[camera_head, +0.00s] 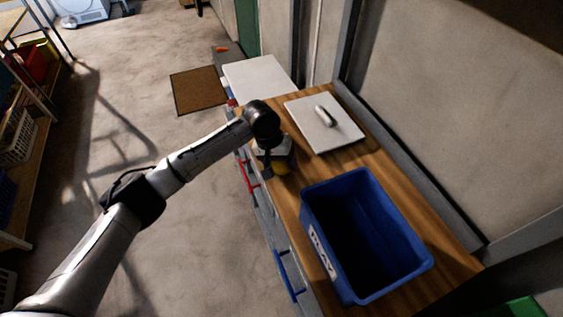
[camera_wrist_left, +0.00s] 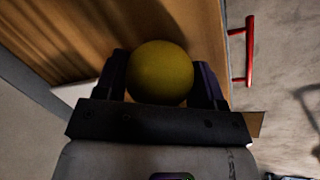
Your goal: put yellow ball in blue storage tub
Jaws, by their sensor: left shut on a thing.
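The yellow ball (camera_wrist_left: 160,72) sits between the two fingers of my left gripper (camera_wrist_left: 163,78) in the left wrist view, and the gripper is shut on it. In the head view the ball (camera_head: 282,167) shows partly below the left gripper (camera_head: 275,165), over the wooden worktop near its left edge. I cannot tell whether the ball touches the worktop. The blue storage tub (camera_head: 414,263) stands on the worktop, nearer and to the right of the gripper. Its open top faces up and its inside is dark. My right gripper is not in view.
A white board (camera_head: 342,136) with a pale cylindrical object (camera_head: 325,116) on it lies behind the tub on the wooden worktop (camera_head: 290,205). A wall runs along the right. Red (camera_head: 249,174) and blue handles stick out at the worktop's left side. Bare worktop lies between gripper and tub.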

